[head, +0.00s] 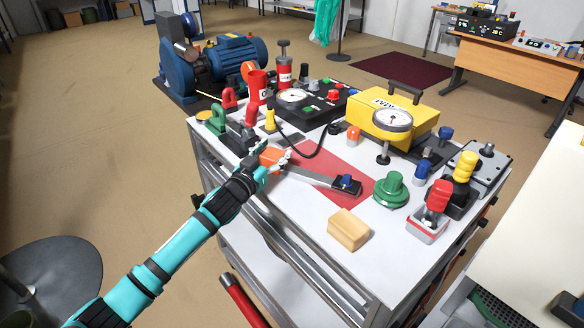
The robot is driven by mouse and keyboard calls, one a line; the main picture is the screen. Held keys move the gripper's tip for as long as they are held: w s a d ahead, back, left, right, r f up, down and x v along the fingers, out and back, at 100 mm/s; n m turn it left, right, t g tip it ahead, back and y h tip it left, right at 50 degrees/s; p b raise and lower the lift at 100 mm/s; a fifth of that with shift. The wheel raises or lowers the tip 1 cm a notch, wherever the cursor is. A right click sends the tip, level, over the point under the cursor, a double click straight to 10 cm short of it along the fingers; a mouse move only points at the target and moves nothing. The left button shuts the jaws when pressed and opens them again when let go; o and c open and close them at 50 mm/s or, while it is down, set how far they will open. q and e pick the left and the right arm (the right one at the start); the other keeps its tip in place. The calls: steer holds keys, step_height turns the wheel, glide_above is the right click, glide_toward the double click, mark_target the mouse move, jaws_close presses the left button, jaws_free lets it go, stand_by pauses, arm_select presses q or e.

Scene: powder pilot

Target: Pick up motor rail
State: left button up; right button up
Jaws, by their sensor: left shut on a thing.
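What looks like the motor rail, a flat grey bar (310,176) with an orange end and a dark block with a blue knob at its other end, lies over the red mat on the cart top. My left gripper (276,158) reaches in from the left and is shut on the orange end, partly covering it. The bar points away to the right from the fingers. I cannot tell whether it is lifted clear of the surface. My right gripper is not in view.
The red mat (326,160) lies on the white cart top (290,203). A tan block (348,230), a green knob (391,190) and a yellow gauge box (400,108) stand close by. Red and green clamps, a red cylinder and a black control panel (308,106) crowd the back.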

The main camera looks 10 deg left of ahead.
arm_select(q)
steer(key=shift+r, duration=0.2)
step_height(320, 180, up, 18)
steer(key=shift+p, duration=0.45)
steer(key=shift+f, duration=0.15)
